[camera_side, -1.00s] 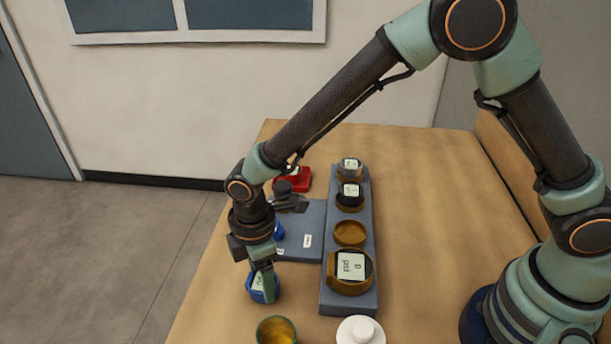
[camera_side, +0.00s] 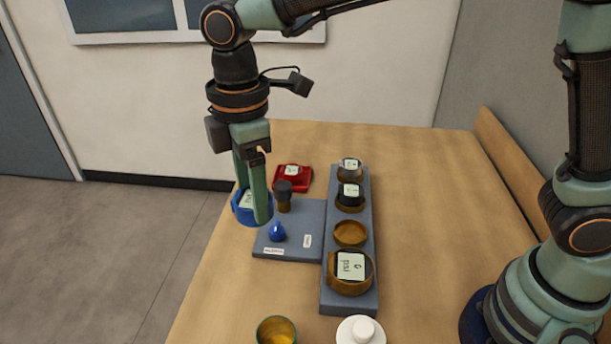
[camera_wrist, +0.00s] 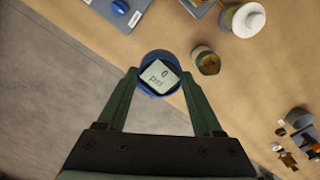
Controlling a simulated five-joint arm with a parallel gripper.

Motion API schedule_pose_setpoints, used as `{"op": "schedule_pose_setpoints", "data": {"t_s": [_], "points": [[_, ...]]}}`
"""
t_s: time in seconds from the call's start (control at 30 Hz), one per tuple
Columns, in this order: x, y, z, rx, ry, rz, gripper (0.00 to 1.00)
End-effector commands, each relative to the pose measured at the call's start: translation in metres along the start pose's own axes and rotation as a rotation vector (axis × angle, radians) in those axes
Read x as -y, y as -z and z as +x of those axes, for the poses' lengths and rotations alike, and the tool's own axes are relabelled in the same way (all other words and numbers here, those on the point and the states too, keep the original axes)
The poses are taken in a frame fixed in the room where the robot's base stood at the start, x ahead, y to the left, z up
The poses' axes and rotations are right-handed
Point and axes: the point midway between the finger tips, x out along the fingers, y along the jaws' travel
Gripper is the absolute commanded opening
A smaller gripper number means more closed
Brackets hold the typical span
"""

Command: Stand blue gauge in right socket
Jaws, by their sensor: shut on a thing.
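The blue gauge (camera_side: 241,213) has a pale square face, which reads 0 psi in the wrist view (camera_wrist: 160,74). My gripper (camera_side: 255,208) is shut on it and holds it raised, left of the grey-blue board. In the wrist view the two green fingers of my gripper (camera_wrist: 160,80) clasp its sides. A grey rail (camera_side: 327,300) carries a row of brown round sockets. One socket (camera_side: 350,233) is empty. A large gauge (camera_side: 350,268) fills the nearest one, and a black gauge (camera_side: 350,192) and a grey gauge (camera_side: 351,165) fill the far ones.
A grey-blue board (camera_side: 310,218) with a blue knob (camera_side: 277,232) and a dark-topped post (camera_side: 284,195) lies left of the rail. A red block (camera_side: 305,182) sits behind. A brown cup (camera_side: 276,331) and white lidded thing (camera_side: 361,331) stand in front.

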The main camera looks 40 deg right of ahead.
Motion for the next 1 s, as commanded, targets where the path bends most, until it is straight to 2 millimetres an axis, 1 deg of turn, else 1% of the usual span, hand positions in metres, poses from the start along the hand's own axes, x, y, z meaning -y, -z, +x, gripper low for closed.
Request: {"op": "schedule_pose_setpoints", "data": {"t_s": [0.07,0.17,0.2,0.27,0.3,0.4,0.5,0.6,0.67,0.73,0.87,1.0], "points": [[-0.006,-0.015,-0.009,-0.003,-0.003,0.002,0.03],[-0.015,-0.046,-0.02,-0.004,-0.004,-0.003,0.03],[-0.018,-0.062,-0.025,-0.004,-0.005,-0.007,0.03],[-0.02,-0.086,-0.032,-0.004,-0.005,-0.015,0.03],[-0.021,-0.102,-0.035,-0.003,-0.005,-0.021,0.03],[-0.021,-0.138,-0.043,-0.003,-0.005,-0.036,0.03],[-0.017,-0.164,-0.047,-0.002,-0.004,-0.049,0.03],[-0.014,-0.181,-0.05,-0.002,-0.003,-0.059,0.03],[-0.012,-0.187,-0.049,-0.001,-0.002,-0.063,0.03],[-0.011,-0.191,-0.044,0.0,0.001,-0.066,0.03],[-0.01,-0.192,-0.02,0.002,0.006,-0.068,0.03],[-0.01,-0.191,0.015,0.002,0.007,-0.068,0.03]]}}
